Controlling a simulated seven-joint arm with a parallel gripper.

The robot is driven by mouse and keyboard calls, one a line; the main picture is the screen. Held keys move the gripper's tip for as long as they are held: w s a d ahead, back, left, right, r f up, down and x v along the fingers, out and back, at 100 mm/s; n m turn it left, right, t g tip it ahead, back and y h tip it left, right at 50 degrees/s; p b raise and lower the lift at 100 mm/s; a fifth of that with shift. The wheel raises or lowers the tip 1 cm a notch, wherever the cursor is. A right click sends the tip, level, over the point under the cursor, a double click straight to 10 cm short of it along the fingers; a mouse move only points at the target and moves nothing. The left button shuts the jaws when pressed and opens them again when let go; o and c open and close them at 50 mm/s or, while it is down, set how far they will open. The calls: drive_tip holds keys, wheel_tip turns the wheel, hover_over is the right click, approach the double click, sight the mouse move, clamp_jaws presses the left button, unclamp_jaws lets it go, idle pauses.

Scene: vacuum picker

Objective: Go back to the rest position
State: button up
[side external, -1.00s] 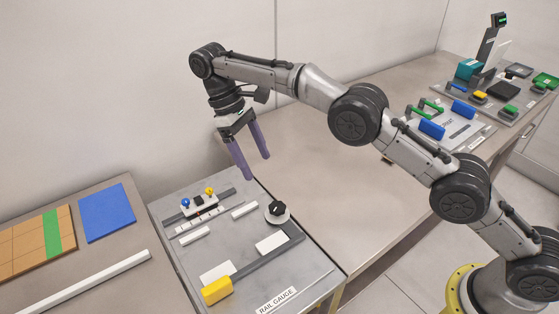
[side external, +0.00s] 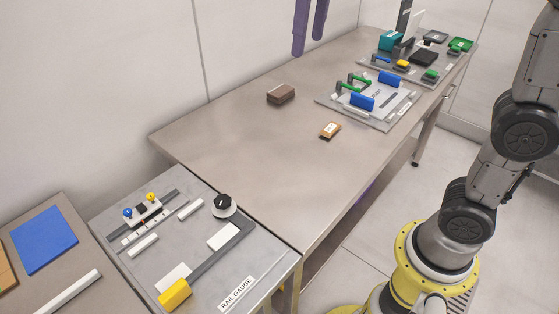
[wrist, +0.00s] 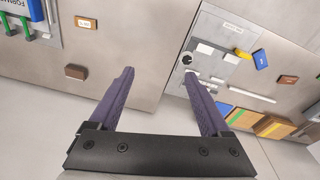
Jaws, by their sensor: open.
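My gripper (side external: 308,30) shows only as two purple fingers at the top of the side view, raised above the back of the table. In the wrist view my gripper (wrist: 158,95) has its fingers spread apart with nothing between them. It is open and empty, touching nothing. The rest of the hand is cut off by the top edge of the side view.
The rail gauge panel (side external: 215,262) has a black knob (side external: 223,202) and a yellow block (side external: 174,294). A brown block (side external: 281,94) and a small tan block (side external: 330,130) lie on the table (side external: 230,150). Fixture boards (side external: 385,111) fill its far end. The table's middle is mostly clear.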

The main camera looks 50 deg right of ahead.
drive_tip(key=s+d+f+m+t, duration=0.1)
drive_tip(key=s+d+f+t, duration=0.15)
drive_tip(key=s, duration=0.65)
drive_tip(key=s+d+f+t, duration=0.1)
drive_tip(key=s+f, duration=0.2)
drive_tip(key=f, duration=0.3)
drive_tip(key=s+f+m, duration=0.1)
drive_tip(key=s+f, duration=0.3)
drive_tip(key=f, duration=0.3)
drive_tip(key=shift+s+d+f+t, duration=0.25)
drive_tip(key=shift+s+d+t, duration=0.05)
drive_tip(key=shift+d+t, duration=0.05)
